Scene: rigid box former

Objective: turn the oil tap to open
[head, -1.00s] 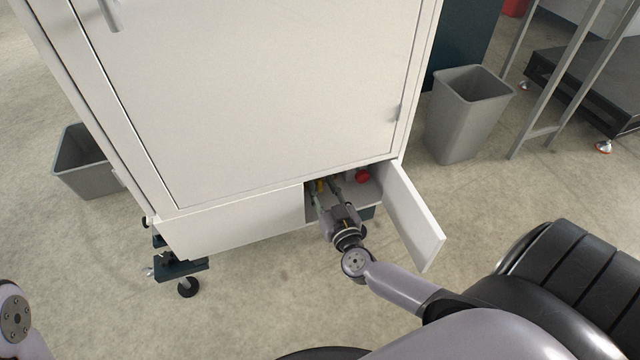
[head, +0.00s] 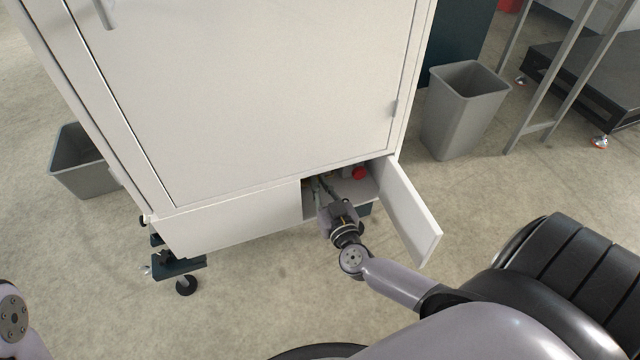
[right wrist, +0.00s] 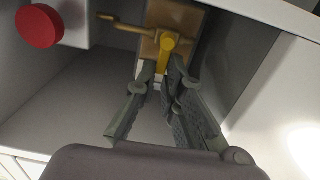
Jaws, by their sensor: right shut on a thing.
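The oil tap shows in the right wrist view as a yellow handle (right wrist: 167,52) in front of a brown block (right wrist: 172,20) inside the open lower compartment. My right gripper (right wrist: 163,76) reaches into this compartment and is shut on the yellow handle at its fingertips. In the head view the right gripper (head: 323,190) is inside the opening, and the handle is hidden there. Only a link of my left arm shows at the lower left of the head view; its gripper is out of view.
A red round knob (head: 359,173) sits inside the compartment, right of my gripper. The small compartment door (head: 410,210) stands open to the right. The white cabinet (head: 240,90) rises above. Grey bins (head: 464,110) stand on the floor on both sides.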

